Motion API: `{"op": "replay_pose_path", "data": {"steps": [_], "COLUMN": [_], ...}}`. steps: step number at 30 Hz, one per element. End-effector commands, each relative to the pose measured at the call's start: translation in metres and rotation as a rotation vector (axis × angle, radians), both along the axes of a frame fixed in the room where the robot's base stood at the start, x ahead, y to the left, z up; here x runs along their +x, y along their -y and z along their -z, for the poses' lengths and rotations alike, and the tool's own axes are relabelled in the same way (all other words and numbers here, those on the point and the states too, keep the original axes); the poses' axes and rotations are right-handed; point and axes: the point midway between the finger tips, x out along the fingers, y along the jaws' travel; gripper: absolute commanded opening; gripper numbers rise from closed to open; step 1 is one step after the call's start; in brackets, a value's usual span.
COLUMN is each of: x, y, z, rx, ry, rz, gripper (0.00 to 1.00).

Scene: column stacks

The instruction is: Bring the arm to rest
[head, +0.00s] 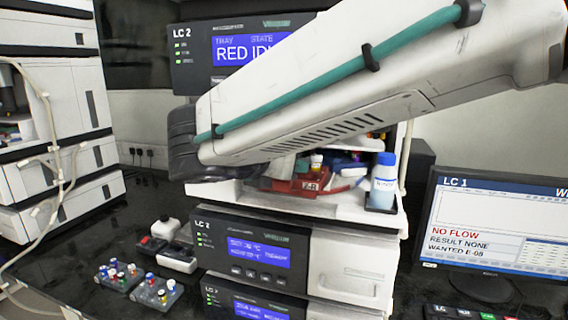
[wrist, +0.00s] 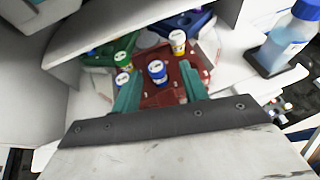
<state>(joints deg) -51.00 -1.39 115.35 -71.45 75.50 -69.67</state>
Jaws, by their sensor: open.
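My arm (head: 330,85) reaches across the upper head view, white with a teal tube along it. It hides most of my gripper there. In the wrist view my gripper (wrist: 159,66) is open, its two teal fingers apart over a red tray (wrist: 180,80). I cannot tell whether the fingers touch anything. The red tray (head: 290,184) also shows under my arm in the head view, inside the LC 2 stack.
A blue-capped bottle (head: 383,182) stands at the right of the tray opening. Above is a display (head: 225,50), partly hidden by my arm. Vial racks (head: 157,291) lie on the dark bench at the lower left. A monitor (head: 495,230) reading "NO FLOW" stands at the right.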

Motion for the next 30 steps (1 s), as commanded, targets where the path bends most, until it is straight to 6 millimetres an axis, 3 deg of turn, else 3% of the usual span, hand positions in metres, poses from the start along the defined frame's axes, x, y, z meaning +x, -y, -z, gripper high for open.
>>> {"op": "replay_pose_path", "data": {"steps": [13,20,23,26,30], "x": [-0.048,-0.06,-0.066,-0.081,-0.103], "y": [-0.032,-0.04,-0.04,-0.032,0.015], "z": [-0.024,-0.029,-0.014,0.017,0.053], "rx": [0.002,0.047,0.154,0.306,0.551], "ry": [0.001,0.025,0.028,0.002,-0.022], "rz": [-0.005,0.018,0.068,0.166,0.427], "gripper": [0.44,0.44,0.44,0.44,0.44]}}
